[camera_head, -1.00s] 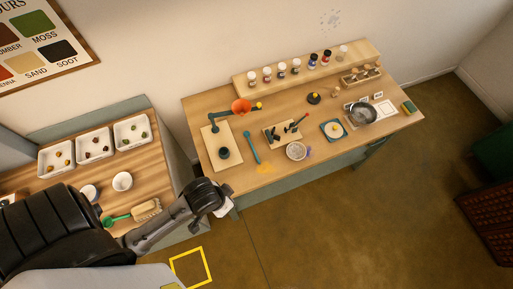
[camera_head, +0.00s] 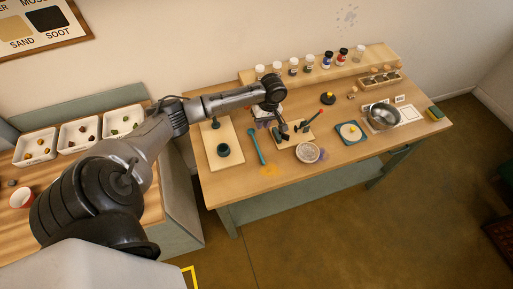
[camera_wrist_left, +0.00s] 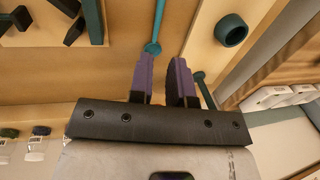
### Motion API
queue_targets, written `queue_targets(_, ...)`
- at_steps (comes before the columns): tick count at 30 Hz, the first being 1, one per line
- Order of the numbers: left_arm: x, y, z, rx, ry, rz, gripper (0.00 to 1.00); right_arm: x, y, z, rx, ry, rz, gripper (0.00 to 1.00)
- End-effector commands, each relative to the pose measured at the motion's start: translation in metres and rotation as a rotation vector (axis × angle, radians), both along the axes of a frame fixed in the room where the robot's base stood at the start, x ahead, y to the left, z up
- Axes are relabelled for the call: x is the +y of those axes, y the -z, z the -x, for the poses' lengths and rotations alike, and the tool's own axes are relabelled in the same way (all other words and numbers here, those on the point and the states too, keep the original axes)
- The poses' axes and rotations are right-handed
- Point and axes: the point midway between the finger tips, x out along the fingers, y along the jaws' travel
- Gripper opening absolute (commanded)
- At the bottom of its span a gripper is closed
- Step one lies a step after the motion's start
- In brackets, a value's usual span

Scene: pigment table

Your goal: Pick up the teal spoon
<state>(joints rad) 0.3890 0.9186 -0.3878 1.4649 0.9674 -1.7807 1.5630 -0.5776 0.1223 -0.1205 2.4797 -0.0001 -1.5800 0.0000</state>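The teal spoon (camera_head: 257,146) lies on the wooden table between the lamp board and the small rack board. It also shows at the top of the left wrist view (camera_wrist_left: 157,22), its rounded end near my fingertips. My left gripper (camera_head: 268,119) is above the table near the spoon's far end. In the left wrist view my left gripper (camera_wrist_left: 163,60) has its two purple fingers apart, with nothing held between them. The spoon is not between the fingers. My right gripper is not in view.
A lamp board (camera_head: 211,160) with a dark teal cup (camera_head: 223,150) is left of the spoon. A board with dark teal pieces (camera_head: 293,139) and a pale bowl (camera_head: 307,152) are to its right. A shelf of jars (camera_head: 294,66) runs behind. The table's front edge is mostly clear.

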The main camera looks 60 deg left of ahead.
Motion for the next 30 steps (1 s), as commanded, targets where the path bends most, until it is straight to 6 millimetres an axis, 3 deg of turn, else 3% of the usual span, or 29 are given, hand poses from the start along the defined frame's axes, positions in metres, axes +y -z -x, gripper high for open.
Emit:
queue_targets(3, 0.000, 0.024, 0.005, 0.004, -0.002, 0.001, 0.18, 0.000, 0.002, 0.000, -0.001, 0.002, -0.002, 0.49)
queue_targets(9, 0.001, 0.052, 0.010, 0.001, 0.001, 0.000, 0.18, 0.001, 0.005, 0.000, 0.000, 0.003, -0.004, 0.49)
queue_targets(19, 0.001, 0.071, 0.014, 0.001, 0.002, 0.000, 0.18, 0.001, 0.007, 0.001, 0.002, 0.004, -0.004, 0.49)
queue_targets(30, 0.002, 0.113, 0.021, 0.001, 0.003, 0.000, 0.18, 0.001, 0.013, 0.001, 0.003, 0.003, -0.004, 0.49)
